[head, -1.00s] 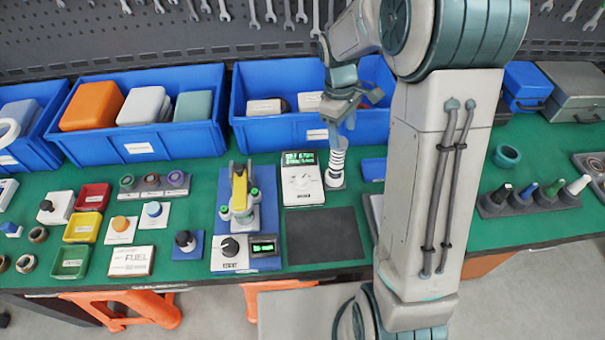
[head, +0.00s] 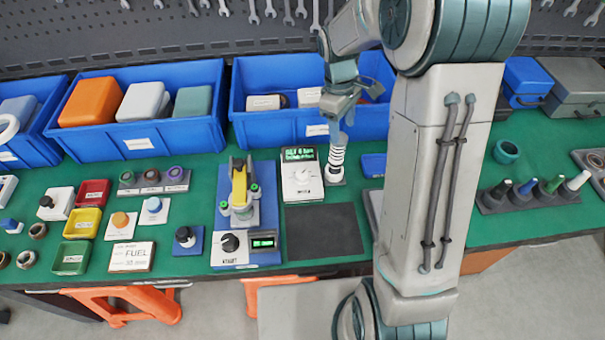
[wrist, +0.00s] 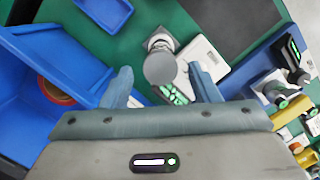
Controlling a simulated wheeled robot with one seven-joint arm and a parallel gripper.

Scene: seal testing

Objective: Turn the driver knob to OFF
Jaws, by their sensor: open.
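A white box (head: 301,176) with a green-lit display (head: 299,154) and a small dial stands at the middle back of the green bench. A blue unit (head: 222,257) left of it carries a black knob (head: 230,243), a second small display (head: 264,243) and a yellow clamp (head: 239,187). I cannot read which knob is labelled as the driver. My gripper (head: 345,106) is open, above a striped white post (head: 336,160) right of the white box. In the wrist view, the post's round grey top (wrist: 160,67) shows between and beyond the open fingers (wrist: 163,88).
Blue bins (head: 265,128) line the back of the bench. A dark mat (head: 325,232) lies in front of the white box. A small blue tray (head: 374,165) is close to the right of the post. A pen rack (head: 528,203) stands farther right.

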